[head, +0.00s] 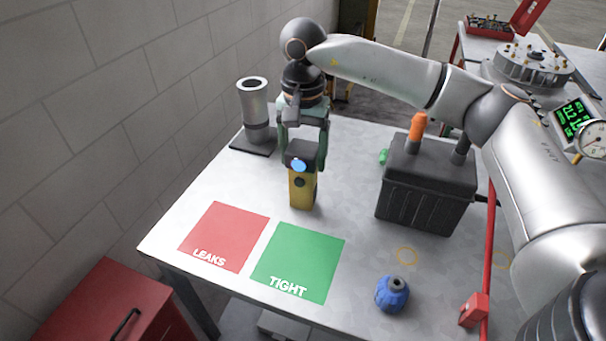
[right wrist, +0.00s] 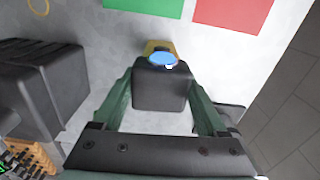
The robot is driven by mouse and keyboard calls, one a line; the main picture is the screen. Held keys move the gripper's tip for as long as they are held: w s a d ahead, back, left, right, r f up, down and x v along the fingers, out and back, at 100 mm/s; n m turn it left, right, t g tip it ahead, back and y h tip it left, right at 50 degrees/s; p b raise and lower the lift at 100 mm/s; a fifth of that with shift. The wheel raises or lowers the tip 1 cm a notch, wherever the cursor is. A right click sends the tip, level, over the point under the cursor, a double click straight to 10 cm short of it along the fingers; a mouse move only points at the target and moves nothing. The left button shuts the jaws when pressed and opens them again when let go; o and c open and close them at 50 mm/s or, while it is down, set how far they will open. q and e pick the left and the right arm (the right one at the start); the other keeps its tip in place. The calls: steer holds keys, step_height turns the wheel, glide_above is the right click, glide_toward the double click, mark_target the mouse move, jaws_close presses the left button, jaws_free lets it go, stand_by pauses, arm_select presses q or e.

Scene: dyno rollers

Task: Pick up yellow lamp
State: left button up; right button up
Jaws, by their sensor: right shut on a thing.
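The yellow lamp (head: 303,194) is a small upright block with a dark top and a round blue lens. It is at the back middle of the grey table, behind the red and green squares. My right gripper (head: 303,158) comes down from above, its green fingers on both sides of the lamp's dark top, and is shut on it. In the right wrist view the lamp (right wrist: 160,85) sits between the two fingers (right wrist: 160,98). I cannot tell whether its base touches the table. My left gripper is not in view.
On the table (head: 350,215) are a red LEAKS square (head: 225,235), a green TIGHT square (head: 300,258), a blue round object (head: 392,294), a black ribbed box (head: 425,190) and a grey cylinder on a stand (head: 256,105). A brick wall (head: 110,100) borders the left.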

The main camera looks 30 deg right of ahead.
jaws_close()
steer(key=shift+r, duration=0.1)
stand_by(0.4)
